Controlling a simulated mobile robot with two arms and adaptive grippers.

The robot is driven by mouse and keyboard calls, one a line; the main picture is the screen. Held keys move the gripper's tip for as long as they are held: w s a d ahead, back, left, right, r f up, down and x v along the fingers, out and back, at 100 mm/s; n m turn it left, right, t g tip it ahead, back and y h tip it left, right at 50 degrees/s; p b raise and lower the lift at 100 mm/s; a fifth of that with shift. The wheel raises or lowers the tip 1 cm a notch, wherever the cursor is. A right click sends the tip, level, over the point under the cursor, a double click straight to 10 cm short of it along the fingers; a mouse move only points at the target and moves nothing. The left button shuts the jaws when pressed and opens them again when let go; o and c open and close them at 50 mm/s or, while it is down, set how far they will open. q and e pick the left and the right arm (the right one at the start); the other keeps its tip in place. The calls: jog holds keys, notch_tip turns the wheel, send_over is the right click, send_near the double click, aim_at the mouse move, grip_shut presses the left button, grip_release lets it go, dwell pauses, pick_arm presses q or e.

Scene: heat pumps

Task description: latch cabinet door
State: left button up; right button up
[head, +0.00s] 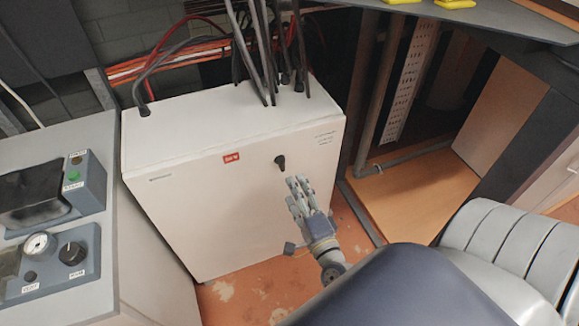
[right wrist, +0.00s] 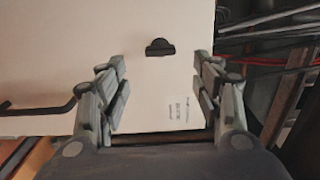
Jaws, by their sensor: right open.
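The white cabinet (head: 210,205) stands in the middle of the head view with its front door closed or nearly so; I cannot tell which. A black latch knob (head: 280,161) sits on the right part of the door. It also shows in the right wrist view (right wrist: 159,47), beyond the fingertips and between them. My right gripper (head: 299,187) is just below and to the right of the knob in the head view. In the right wrist view my right gripper (right wrist: 158,65) is open and empty, its fingers either side of the knob, apart from it. My left gripper is out of view.
Black cables (head: 262,50) rise from the cabinet's top. A grey control desk (head: 60,130) with a gauge and knobs stands on the left. Pipes (head: 378,90) and a wooden board (head: 415,195) are at the right. Reddish floor (head: 245,295) shows below the cabinet.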

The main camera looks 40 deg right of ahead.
jog(key=shift+v, duration=1.55)
jog(key=s+a+f+n+g+y, duration=0.25)
jog(key=f+n, duration=0.25)
jog(key=f, duration=0.5)
jog(key=s+a+f+n+g+y+p, duration=0.1)
jog(key=s+a+f+n+g, duration=0.25)
jog(key=f, duration=0.65)
jog(key=s+a+f+n+g+y, duration=0.2)
jog(key=s+f+n, duration=0.25)
jog(key=f, duration=0.55)
jog(key=s+d+f+n+g, duration=0.1)
jog(key=s+f+n+g, duration=0.3)
jog(key=s+f, duration=0.3)
jog(key=s+f+n+g+h+p, duration=0.1)
jog(key=s+f+n+g, duration=0.3)
jog(key=s, duration=1.1)
notch_tip(320, 180, down, 3)
jog(key=n, duration=0.2)
jog(key=shift+d+n, duration=0.3)
jog(key=shift+d, duration=0.1)
